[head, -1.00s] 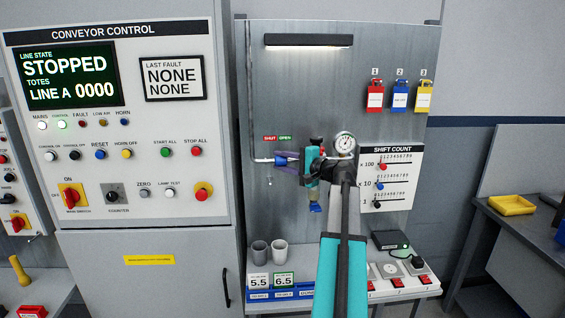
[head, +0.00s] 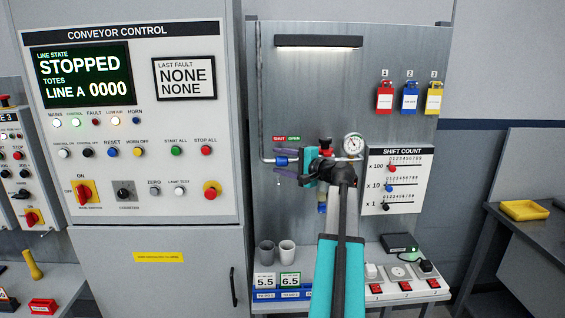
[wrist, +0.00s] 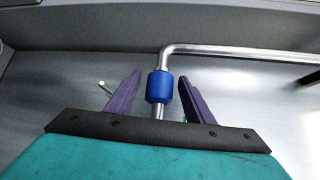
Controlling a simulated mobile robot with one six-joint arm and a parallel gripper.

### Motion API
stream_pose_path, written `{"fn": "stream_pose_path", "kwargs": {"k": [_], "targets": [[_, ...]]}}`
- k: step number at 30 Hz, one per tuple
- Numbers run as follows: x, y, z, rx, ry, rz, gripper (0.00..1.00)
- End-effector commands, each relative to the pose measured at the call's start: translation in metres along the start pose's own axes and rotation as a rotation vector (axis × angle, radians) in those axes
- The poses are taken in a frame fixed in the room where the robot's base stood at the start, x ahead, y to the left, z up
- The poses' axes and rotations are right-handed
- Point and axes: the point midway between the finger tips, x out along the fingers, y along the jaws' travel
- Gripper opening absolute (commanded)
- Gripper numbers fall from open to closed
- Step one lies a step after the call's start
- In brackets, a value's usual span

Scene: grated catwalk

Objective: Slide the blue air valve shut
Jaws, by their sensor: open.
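The blue air valve (head: 281,161) is a short sleeve on a silver pipe (head: 266,155) on the grey back panel. In the wrist view the blue sleeve (wrist: 160,87) sits near the pipe's bend, between my gripper's two purple fingers (wrist: 160,79). The fingers are open, with a gap on each side of the sleeve. In the head view my gripper (head: 287,172) is just right of and below the sleeve, and my wrist hides part of the pipe.
A round gauge (head: 354,146) and the shift count board (head: 394,180) are right of my wrist. The conveyor control panel (head: 142,190) stands left; its LOW AIR lamp (head: 115,121) glows. Two cups (head: 287,250) stand on the shelf below.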

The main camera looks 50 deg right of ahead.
Motion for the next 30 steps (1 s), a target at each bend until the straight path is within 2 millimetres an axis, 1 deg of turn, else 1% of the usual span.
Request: {"fn": "stream_pose_path", "kwargs": {"k": [5, 11, 14, 30], "targets": [[-0.003, 0.001, -0.002, -0.001, 0.003, 0.0, 0.48], [-0.017, 0.002, -0.002, -0.001, 0.005, 0.0, 0.48], [-0.029, 0.003, -0.002, -0.001, 0.006, -0.001, 0.48], [-0.114, 0.003, -0.002, 0.0, 0.004, -0.001, 0.48]]}}
